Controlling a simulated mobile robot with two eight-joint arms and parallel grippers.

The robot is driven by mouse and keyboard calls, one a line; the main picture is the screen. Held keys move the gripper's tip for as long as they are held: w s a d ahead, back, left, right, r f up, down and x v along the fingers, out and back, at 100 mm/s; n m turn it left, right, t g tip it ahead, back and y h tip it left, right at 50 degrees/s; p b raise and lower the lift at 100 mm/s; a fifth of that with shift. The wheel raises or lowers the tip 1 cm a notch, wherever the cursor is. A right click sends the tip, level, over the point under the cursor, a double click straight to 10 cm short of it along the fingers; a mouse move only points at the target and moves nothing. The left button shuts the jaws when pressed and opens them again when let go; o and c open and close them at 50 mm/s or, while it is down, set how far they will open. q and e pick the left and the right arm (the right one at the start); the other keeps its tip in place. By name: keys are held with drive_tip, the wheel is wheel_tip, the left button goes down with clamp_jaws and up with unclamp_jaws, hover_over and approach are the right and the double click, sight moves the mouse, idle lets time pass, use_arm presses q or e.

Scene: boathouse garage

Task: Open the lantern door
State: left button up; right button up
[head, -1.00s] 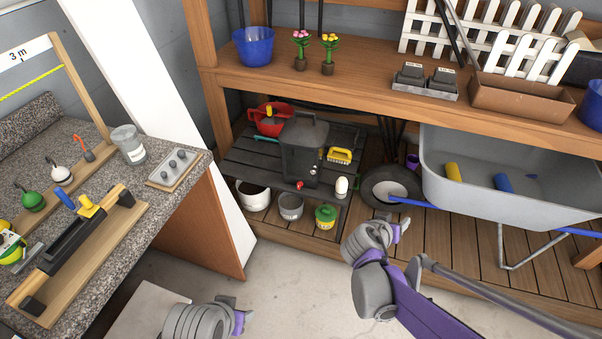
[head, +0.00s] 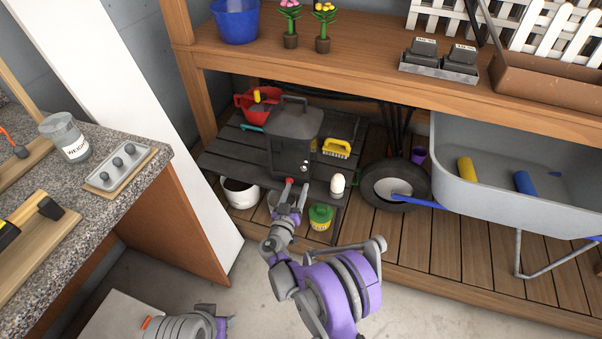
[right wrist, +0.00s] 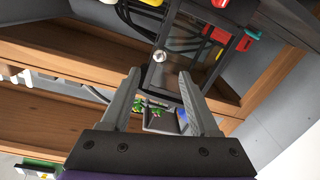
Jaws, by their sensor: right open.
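The dark grey lantern (head: 291,125) stands upright on the dark slatted rack of the low shelf, its glazed door looking closed. My right gripper (head: 294,190) is just in front of the lantern's lower part, open, with nothing seen held. In the right wrist view, which looks upside down, a small silver knob (right wrist: 160,56) on the lantern shows just beyond the open right gripper (right wrist: 160,76); a gap seems to remain. A small red object (head: 290,180) is by the fingertips. My left gripper (head: 223,325) is at the bottom edge, mostly hidden by its wrist.
A white pot (head: 241,194), a green-and-yellow can (head: 320,216) and a white bulb-shaped item (head: 338,185) sit close to my right gripper. A yellow brush (head: 337,148) lies right of the lantern. The wooden bench top (head: 350,62) overhangs it. A wheelbarrow (head: 480,140) stands right.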

sight(303, 170)
drive_tip(key=b+x, duration=0.1)
drive_tip(key=x, duration=0.7)
drive_tip(key=shift+s, duration=0.1)
drive_tip(key=shift+c, duration=0.3)
clamp_jaws()
idle(0.9)
